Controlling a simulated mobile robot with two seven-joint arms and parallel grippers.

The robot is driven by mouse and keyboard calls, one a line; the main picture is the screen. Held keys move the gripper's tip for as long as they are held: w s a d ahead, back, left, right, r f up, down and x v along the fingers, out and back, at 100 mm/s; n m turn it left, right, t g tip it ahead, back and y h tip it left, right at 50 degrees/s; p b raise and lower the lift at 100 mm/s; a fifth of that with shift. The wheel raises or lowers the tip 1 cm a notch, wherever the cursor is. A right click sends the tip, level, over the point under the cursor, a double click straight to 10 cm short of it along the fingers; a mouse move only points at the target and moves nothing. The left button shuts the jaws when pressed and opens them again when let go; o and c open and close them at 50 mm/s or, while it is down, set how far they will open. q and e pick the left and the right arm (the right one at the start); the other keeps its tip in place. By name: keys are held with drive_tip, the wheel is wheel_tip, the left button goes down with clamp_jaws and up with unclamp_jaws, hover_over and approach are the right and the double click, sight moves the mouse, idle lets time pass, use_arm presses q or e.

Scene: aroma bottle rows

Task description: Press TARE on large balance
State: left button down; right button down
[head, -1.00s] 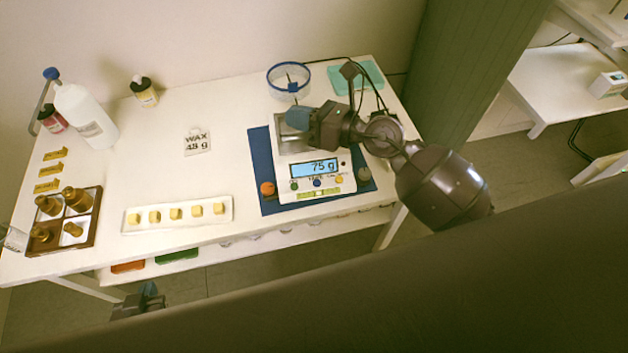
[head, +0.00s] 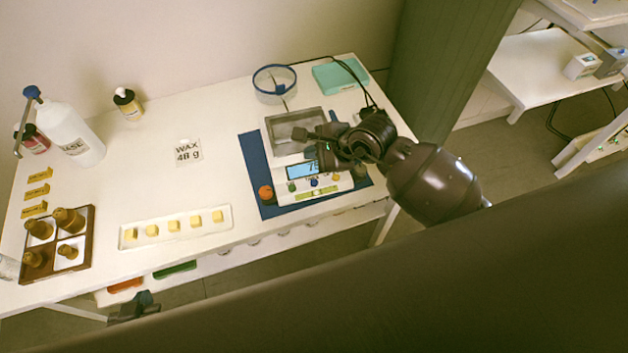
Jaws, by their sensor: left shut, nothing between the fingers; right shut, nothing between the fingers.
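The large balance (head: 284,189) stands on a blue mat (head: 252,160) at the right of the white table. Its metal pan (head: 283,132) looks empty. Its lit display (head: 299,171) is partly covered by my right gripper, and only a "7" reads clearly. My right gripper (head: 312,141) is shut and empty, over the pan's front right and the display. My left gripper (head: 134,308) is shut, low beyond the table's front edge.
An orange knob-like thing (head: 265,192) sits at the mat's left. A white tray (head: 130,236) holds several wax cubes; a "WAX 48 g" card (head: 188,151) stands behind. A brown crate (head: 88,246) of weights, bottles (head: 75,134) and a blue-rimmed bowl (head: 273,82) stand around.

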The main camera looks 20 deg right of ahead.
drive_tip(key=shift+f, duration=0.1)
drive_tip(key=b, duration=0.5)
hover_over(314, 184)
wheel_tip(314, 184, down, 7)
drive_tip(key=shift+s+f, duration=0.1)
drive_tip(key=shift+f, duration=0.1)
drive_tip(key=shift+f+b, duration=0.5)
drive_tip(key=shift+f, duration=0.05)
idle(1.0)
drive_tip(key=shift+f, duration=0.2)
idle(0.4)
drive_tip(key=shift+f, duration=0.3)
